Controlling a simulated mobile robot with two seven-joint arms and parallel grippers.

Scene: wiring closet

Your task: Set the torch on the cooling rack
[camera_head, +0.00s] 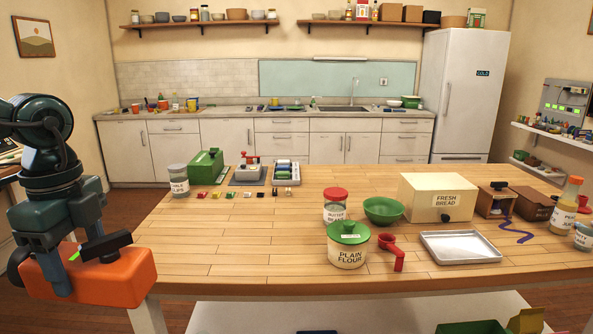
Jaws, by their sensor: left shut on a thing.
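My left gripper (60,272) is at the left edge of the picture, in front of the table's left end. It is shut on a bulky orange thing with black parts (118,279), which looks like the torch. The gripper's fingers cover part of it. It is held apart from the tabletop. I cannot clearly make out a wire cooling rack. A shallow silver metal tray (460,247) lies empty and flat at the table's right front. My right gripper is not in view.
The wooden table (235,245) is clear at its left front and middle. A flour canister (348,250), red scoop (390,250), red-lidded jar (335,205), green bowl (383,210) and bread box (438,198) stand right of the middle. A green box (206,166) stands at the back left.

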